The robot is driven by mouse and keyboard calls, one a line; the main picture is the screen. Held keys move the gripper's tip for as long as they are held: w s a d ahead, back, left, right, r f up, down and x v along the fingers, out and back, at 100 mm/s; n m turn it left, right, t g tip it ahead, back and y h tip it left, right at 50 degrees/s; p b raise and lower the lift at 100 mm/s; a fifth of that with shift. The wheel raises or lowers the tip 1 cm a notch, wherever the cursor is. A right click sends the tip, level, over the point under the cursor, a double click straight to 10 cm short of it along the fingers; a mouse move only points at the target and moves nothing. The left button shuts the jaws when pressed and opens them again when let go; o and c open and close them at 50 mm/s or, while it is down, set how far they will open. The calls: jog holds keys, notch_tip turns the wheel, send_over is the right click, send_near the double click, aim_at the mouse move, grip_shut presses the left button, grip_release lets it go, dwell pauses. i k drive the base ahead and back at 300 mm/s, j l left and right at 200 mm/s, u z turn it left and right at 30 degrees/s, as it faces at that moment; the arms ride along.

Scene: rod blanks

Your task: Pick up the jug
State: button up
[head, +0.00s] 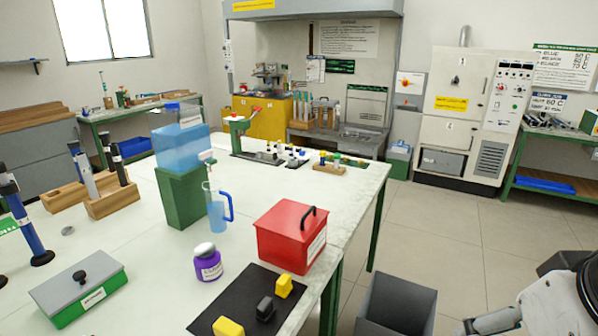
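The jug (216,211) is a tall clear bluish vessel with a blue handle on its right side. It stands upright on the white-topped table (160,262), just in front of a green stand (184,199). A blue water tank (182,150) sits on that stand, and its small tap (206,156) is above the jug's mouth. Part of my arm shows in the lower right corner, beyond the table's edge and far from the jug. My gripper's fingers cannot be made out.
A red box (285,240) with a black handle is right of the jug. A purple jar (208,263) is in front of it. A black mat (232,312) with yellow and black blocks lies at the front edge. A grey bin (397,303) stands on the floor.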

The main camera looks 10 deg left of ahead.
aim_at(213, 192)
jog(key=u, duration=1.85)
jog(key=z, duration=0.9)
jog(key=i+l, duration=0.2)
jog(key=l, duration=0.15)
jog(key=i+l, duration=0.25)
jog(key=i+l+u, duration=0.1)
jog(key=l, duration=0.35)
jog(key=i+l, duration=0.35)
jog(key=l+u, duration=0.1)
jog(key=u, duration=0.3)
jog(key=l+u, duration=0.1)
jog(key=u, duration=0.25)
jog(key=l+u, duration=0.1)
jog(key=u, duration=0.3)
jog(key=l, duration=0.15)
